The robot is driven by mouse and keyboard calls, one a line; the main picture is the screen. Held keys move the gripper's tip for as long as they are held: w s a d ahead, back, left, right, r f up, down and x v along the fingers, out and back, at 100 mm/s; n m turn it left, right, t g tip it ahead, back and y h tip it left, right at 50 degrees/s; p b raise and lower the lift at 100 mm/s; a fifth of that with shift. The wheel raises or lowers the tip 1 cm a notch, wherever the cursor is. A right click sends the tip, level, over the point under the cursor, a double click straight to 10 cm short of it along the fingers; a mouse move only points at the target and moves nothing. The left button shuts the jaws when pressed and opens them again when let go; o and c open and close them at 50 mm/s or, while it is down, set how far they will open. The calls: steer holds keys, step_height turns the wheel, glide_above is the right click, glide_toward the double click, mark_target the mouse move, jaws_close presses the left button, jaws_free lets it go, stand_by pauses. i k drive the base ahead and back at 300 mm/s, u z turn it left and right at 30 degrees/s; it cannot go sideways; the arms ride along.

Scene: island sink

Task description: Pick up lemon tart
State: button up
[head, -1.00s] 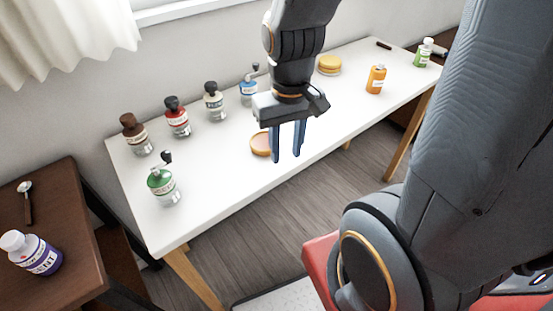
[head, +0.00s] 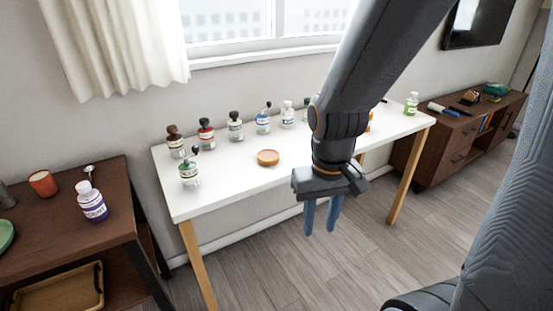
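A round, shallow orange-brown tart (head: 268,158), which looks like the lemon tart, lies flat on the white table (head: 225,182) near its front edge. My gripper (head: 321,228) points down to the right of the tart and, in the picture, lower than it, over the floor in front of the table. Its two blue fingers are apart with nothing between them. The gripper and tart do not touch. My arm covers part of the table's right half.
Several small bottles stand along the table's back, with a green-labelled one (head: 189,174) at the front left. An orange bottle (head: 370,120) is partly hidden by my arm. A brown shelf (head: 110,240) is at left, a dark cabinet (head: 455,150) at right. Floor in front is clear.

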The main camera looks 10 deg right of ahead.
mark_target(266, 157)
steer(key=z, duration=0.6)
steer(key=i, duration=1.2)
steer(key=u, duration=0.15)
